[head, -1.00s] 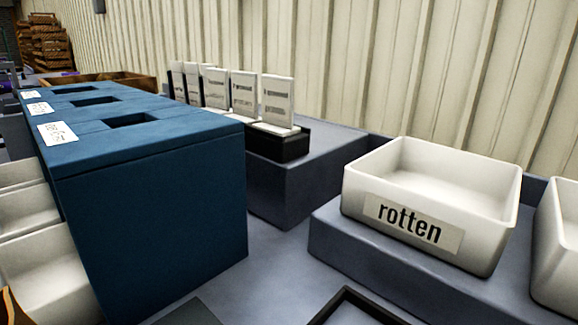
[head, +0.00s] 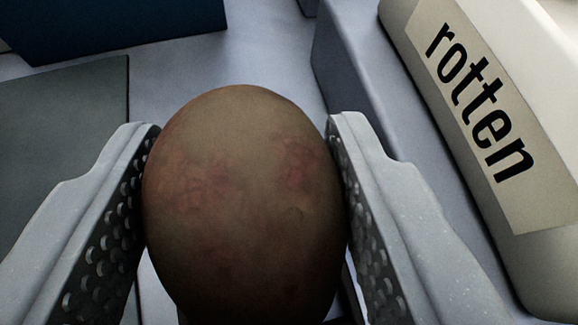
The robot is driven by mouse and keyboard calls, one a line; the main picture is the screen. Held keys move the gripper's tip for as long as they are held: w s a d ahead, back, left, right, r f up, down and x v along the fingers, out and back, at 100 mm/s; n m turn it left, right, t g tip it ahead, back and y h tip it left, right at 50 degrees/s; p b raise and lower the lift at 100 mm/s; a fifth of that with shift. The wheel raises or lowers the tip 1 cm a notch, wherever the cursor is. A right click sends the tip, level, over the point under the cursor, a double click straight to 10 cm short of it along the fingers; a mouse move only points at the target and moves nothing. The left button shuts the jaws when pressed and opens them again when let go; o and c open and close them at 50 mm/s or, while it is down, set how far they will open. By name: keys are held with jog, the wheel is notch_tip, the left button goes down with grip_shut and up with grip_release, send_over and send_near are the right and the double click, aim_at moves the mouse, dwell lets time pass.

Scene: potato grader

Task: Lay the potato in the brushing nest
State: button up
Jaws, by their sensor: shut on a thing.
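A brown potato (head: 243,200) with reddish patches fills the middle of the head view. My gripper (head: 243,165) is shut on it, with one perforated finger pressed on each side. The potato hides what lies directly below and behind it. I cannot make out the brushing nest in this view.
A white bin labelled "rotten" (head: 550,255) stands close on the right, on a grey raised block (head: 350,70). A dark grey flat plate (head: 65,140) lies at the left. A blue box (head: 120,22) is at the upper left. Bare grey surface (head: 260,50) shows between them.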

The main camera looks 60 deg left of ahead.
jog(key=shift+a+f+b, duration=0.15)
jog(key=shift+f+b, duration=2)
jog(key=shift+f, duration=0.25)
jog(key=o, duration=1.1)
jog(key=shift+s+r, duration=0.1)
jog(key=v, duration=1.3)
jog(key=shift+d+r, duration=0.1)
jog(key=shift+d, duration=0.25)
